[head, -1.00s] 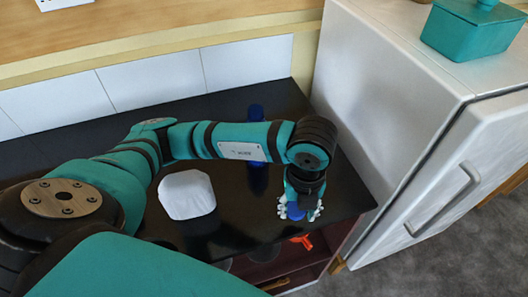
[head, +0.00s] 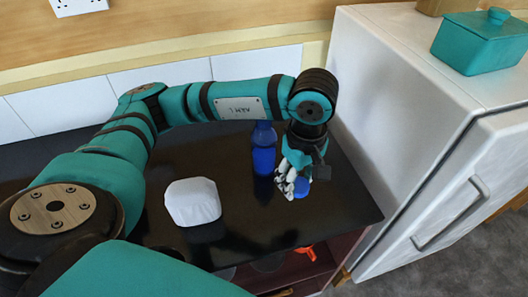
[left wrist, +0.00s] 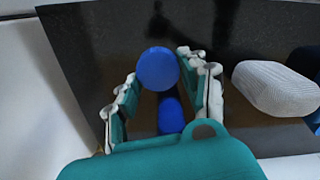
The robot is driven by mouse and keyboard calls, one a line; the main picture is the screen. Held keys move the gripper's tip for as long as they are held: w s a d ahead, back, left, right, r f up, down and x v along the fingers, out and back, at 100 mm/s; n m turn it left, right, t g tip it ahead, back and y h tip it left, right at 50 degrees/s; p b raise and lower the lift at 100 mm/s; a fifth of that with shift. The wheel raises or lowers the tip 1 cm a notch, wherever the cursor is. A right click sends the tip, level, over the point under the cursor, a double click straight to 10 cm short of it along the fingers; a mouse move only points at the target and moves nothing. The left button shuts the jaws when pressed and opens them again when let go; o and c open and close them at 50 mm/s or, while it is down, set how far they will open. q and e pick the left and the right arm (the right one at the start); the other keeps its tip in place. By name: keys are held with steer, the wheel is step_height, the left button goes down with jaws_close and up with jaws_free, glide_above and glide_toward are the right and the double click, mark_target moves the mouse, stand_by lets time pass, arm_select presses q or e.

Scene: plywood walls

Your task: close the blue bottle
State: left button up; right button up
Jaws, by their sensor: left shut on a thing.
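The blue bottle (head: 263,160) stands upright on the black counter in the head view. Its top is partly hidden behind my left arm. My left gripper (head: 298,184) is just right of the bottle and nearer to me, fingers pointing down, apart from it. It is shut on a round blue cap (head: 302,187). In the left wrist view the cap (left wrist: 158,68) sits between the fingertips of my left gripper (left wrist: 154,76). A second blue shape shows below it there, between the fingers; I cannot tell if it is the bottle. My right gripper is not in view.
A white rounded object (head: 192,202) lies on the black counter (head: 245,225) left of the bottle. A white fridge (head: 400,100) borders the counter on the right, with a teal lidded box (head: 480,45) on top. An orange-red item (head: 307,252) shows below the counter's front edge.

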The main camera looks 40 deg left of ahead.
arm_select(q)
steer(key=m, duration=0.2)
steer(key=r+m, duration=0.1)
steer(key=m, duration=0.2)
steer(key=a+r+m, duration=0.1)
steer(key=m, duration=0.1)
steer(key=shift+w+a+m, duration=0.1)
steer(key=shift+w+m, duration=0.3)
steer(key=m, duration=0.2)
steer(key=r+m, duration=0.1)
steer(key=m, duration=0.2)
steer(key=shift+w+a+r+m, duration=0.2)
steer(key=shift+a+m, duration=0.1)
steer(key=shift+m, duration=0.1)
